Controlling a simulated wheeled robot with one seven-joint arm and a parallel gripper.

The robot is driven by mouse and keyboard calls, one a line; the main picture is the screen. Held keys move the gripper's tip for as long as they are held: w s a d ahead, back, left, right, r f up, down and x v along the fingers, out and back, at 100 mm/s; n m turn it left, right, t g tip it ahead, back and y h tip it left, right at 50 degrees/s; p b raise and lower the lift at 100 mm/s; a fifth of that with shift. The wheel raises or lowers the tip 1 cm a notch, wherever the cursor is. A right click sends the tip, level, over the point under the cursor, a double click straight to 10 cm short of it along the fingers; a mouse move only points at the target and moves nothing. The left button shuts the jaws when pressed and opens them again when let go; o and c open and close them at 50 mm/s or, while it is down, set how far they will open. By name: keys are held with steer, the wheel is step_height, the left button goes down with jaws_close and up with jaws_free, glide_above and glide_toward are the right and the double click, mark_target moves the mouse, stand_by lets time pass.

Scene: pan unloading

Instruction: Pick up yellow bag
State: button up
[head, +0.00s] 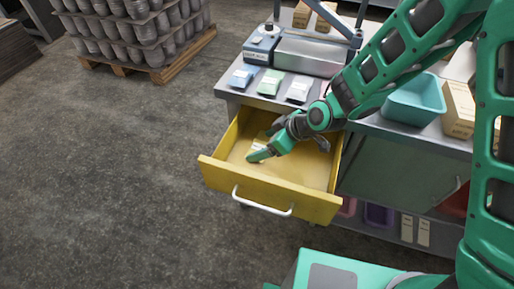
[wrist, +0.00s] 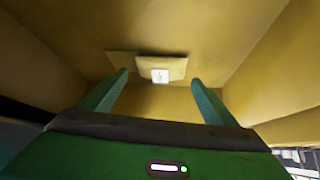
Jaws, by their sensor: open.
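The yellow bag (wrist: 178,68) with a white label lies inside the open yellow drawer (head: 272,182). In the wrist view it is ahead of my fingers, near the middle, and hard to tell from the yellow drawer walls. In the head view my gripper (head: 261,154) reaches down into the drawer and mostly hides the bag; a pale patch like its label shows beside the fingers. In the wrist view my gripper (wrist: 160,77) is open, with one finger to each side of the bag's label. I see no clear contact with the bag.
A blue bag (head: 242,77), a green bag (head: 270,82) and a white bag (head: 299,89) lie on the counter above the drawer. A scale (head: 262,46) and a teal bin (head: 414,101) stand there too. The drawer walls surround my gripper.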

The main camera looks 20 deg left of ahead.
steer(key=shift+x, duration=0.95)
steer(key=c, duration=1.3)
steer(key=shift+r, duration=0.1)
